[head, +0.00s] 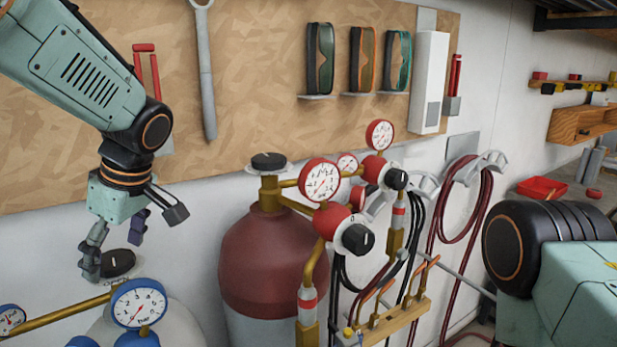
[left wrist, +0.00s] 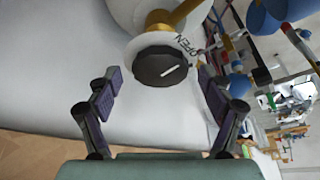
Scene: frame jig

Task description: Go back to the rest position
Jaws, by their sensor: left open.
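My left gripper (head: 115,248) is open and empty, pointing down just above the black valve knob (head: 118,264) of the white cylinder at the lower left. In the left wrist view, my open gripper (left wrist: 158,92) has its two fingers spread wide, with the knob (left wrist: 160,67) ahead between their tips. The knob has a white mark, and the word OPEN stands on the white disc beside it. I cannot tell whether a finger touches the knob. My right gripper is not in view; only a part of my right arm shows at the right edge.
A blue-rimmed gauge (head: 138,303) sits just below the left gripper. A red-topped cylinder (head: 268,262) with red gauges (head: 320,180) stands at the centre. A wooden tool board (head: 255,90) hangs behind my left arm. Dark red hoses (head: 485,215) hang on the wall.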

